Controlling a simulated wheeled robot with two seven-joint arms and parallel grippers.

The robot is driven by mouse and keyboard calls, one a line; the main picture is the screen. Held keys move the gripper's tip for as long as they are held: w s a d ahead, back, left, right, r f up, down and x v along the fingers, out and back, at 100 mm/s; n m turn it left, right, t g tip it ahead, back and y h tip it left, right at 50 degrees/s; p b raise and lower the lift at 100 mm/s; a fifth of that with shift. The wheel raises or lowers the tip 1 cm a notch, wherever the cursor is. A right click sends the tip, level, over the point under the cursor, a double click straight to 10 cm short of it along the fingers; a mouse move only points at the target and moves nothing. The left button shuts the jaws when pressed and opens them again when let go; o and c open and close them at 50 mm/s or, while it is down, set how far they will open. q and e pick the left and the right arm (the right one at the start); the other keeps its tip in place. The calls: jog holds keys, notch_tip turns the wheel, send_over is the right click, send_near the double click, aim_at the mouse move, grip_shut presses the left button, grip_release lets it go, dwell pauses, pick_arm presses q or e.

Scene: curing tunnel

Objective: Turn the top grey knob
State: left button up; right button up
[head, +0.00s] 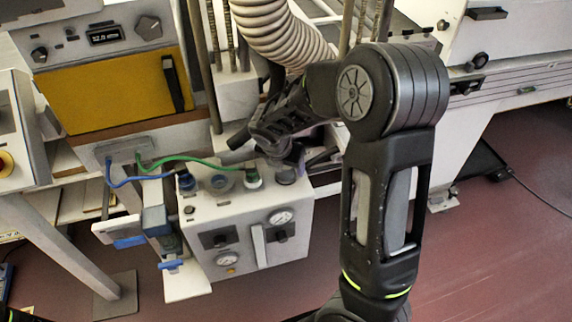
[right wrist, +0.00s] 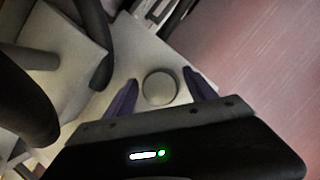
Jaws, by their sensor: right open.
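The grey knob (head: 286,175) sits on the top face of a light grey box (head: 203,213), at its right end. In the right wrist view the knob (right wrist: 159,87) is a round grey disc seen from above. My right gripper (head: 304,158) is open just above the knob. In the right wrist view its two purple fingers (right wrist: 160,79) stand on either side of the knob, with a gap on each side. I cannot tell whether the fingertips are down at knob height. My left gripper is not in view.
A green fitting with a green hose (head: 190,160), a grey ring and a blue fitting with a blue hose (head: 124,183) share the box top. A corrugated duct (head: 280,32) hangs behind. Red floor (head: 480,250) is open at right.

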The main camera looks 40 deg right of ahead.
jog(key=shift+c, duration=0.3)
jog(key=c, duration=1.3)
jog(key=shift+m, duration=0.4)
jog(key=m+g, duration=0.1)
jog(key=m, duration=0.2)
jog(key=m+g, duration=0.2)
jog(key=m, duration=0.2)
jog(key=shift+h+p, duration=0.3)
jog(key=shift+p, duration=0.1)
jog(key=m, duration=0.2)
jog(key=m+g, duration=0.1)
jog(key=m, duration=0.1)
jog(key=shift+s+g, duration=0.1)
jog(key=shift+g, duration=0.2)
jog(key=shift+m+g+y+p, duration=0.45)
jog(key=shift+m+y, duration=0.35)
jog(key=shift+m, duration=1.1)
